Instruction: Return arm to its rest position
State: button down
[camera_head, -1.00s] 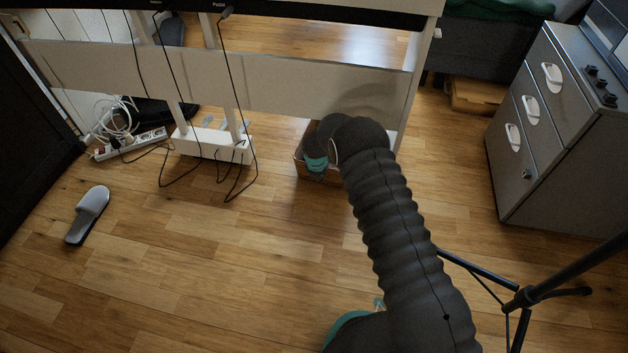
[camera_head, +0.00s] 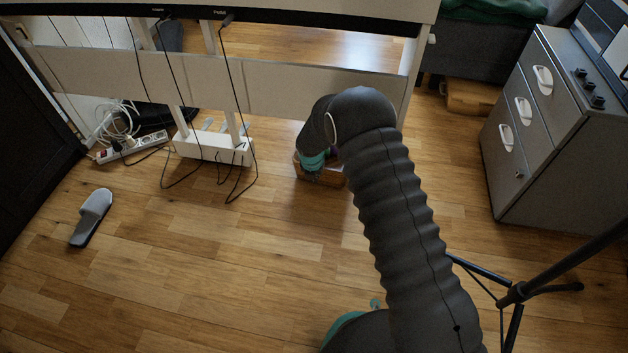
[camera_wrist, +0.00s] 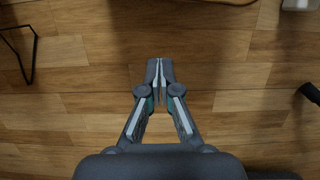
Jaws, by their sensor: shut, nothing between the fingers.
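My gripper (camera_wrist: 160,72) shows in the wrist view, its two fingers together and empty above the wood floor (camera_wrist: 230,100). In the head view my dark, ribbed arm rises from the lower right and bends at the top in front of the white piano stand. My gripper is hidden there behind the arm's bend.
The white digital piano stand (camera_head: 290,85) crosses the top, with hanging cables and a power strip (camera_head: 130,147). A small wooden box (camera_head: 322,176) sits behind my arm. A grey cabinet (camera_head: 555,120) and a black tripod stand (camera_head: 515,293) are right.

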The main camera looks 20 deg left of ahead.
jog(key=shift+s+r, duration=0.2)
jog(key=shift+r, duration=0.4)
jog(key=s+d+f+m+g+h, duration=0.1)
jog(key=s+d+f+m+g, duration=0.1)
jog(key=s+d+m, duration=0.6)
jog(key=s+d+r+m+t+p, duration=0.1)
jog(key=s+d+r+m, duration=0.6)
jog(key=r, duration=1)
jog(key=s+d+r+m+t+p, duration=0.2)
jog(key=s+d+r+m, duration=0.6)
jog(key=d+r+m, duration=0.5)
jog(key=s+d+r+m+t+p, duration=0.1)
jog(key=s+d+r+m+p, duration=0.3)
jog(key=r, duration=1.9)
jog(key=s+d+m, duration=0.4)
jog(key=d+m, duration=0.1)
jog(key=d, duration=0.3)
jog(key=shift+s+m+t+y, duration=0.25)
jog(key=shift+m+t+y, duration=0.05)
jog(key=shift+m+t, duration=0.1)
